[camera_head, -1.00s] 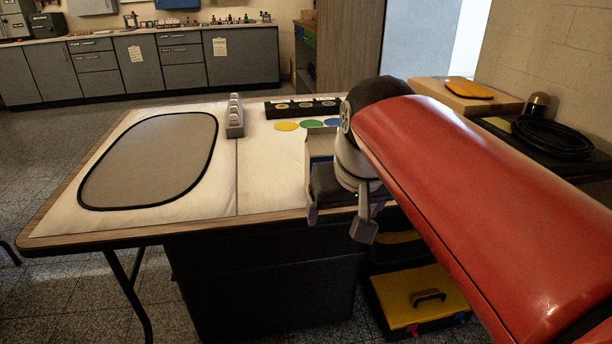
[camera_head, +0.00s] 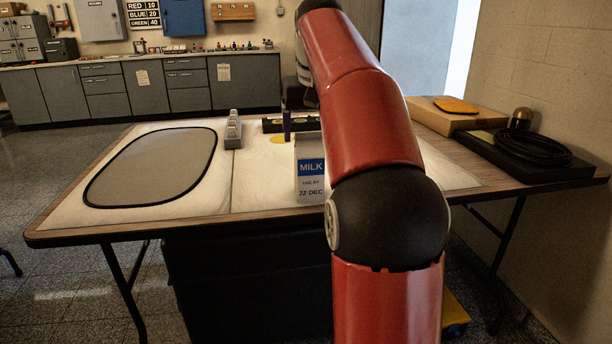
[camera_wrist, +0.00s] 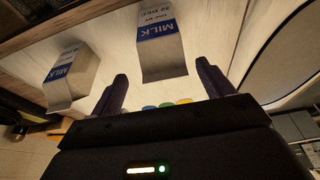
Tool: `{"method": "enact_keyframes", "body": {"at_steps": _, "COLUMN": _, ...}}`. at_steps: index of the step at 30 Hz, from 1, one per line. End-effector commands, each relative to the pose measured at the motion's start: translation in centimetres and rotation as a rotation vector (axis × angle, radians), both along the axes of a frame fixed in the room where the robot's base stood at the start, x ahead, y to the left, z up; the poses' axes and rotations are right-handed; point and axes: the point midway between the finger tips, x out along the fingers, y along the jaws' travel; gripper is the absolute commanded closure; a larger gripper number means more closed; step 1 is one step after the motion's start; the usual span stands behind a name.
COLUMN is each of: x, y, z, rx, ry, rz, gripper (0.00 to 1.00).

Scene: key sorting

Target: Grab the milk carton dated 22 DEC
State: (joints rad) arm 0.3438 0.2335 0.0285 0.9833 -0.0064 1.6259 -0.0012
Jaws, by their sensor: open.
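The milk carton dated 22 DEC (camera_head: 311,182) stands upright near the table's front edge, its right side partly behind my arm. In the wrist view this carton (camera_wrist: 162,50) shows upside down, between the lines of my two fingers. A second milk carton (camera_wrist: 70,78) stands to its left there; its date is too small to read, and my arm hides it in the head view. My gripper (camera_wrist: 162,68) is open and empty. In the head view one dark finger (camera_head: 287,124) shows above and beyond the dated carton; the other is hidden.
The table (camera_head: 240,205) holds a grey oval mat (camera_head: 155,168) at left, a grey key holder (camera_head: 233,130) and coloured discs (camera_head: 281,140) behind the carton. A wooden block with a yellow pad (camera_head: 455,106) and a coiled black cable (camera_head: 533,147) lie at right.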

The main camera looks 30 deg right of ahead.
Motion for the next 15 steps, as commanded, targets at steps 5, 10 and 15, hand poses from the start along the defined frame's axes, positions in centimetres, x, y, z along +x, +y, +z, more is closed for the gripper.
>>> {"method": "enact_keyframes", "body": {"at_steps": 5, "x": 0.6, "y": 0.1, "z": -1.9, "rx": 0.000, "ry": 0.001, "rz": 0.000, "gripper": 0.20}}
{"method": "enact_keyframes", "body": {"at_steps": 10, "x": 1.5, "y": 0.0, "z": -4.4, "rx": 0.000, "ry": 0.002, "rz": 0.001, "gripper": 0.20}}
{"method": "enact_keyframes", "body": {"at_steps": 15, "x": 1.7, "y": 0.0, "z": -5.0, "rx": -0.001, "ry": -0.002, "rz": 0.002, "gripper": 0.20}}
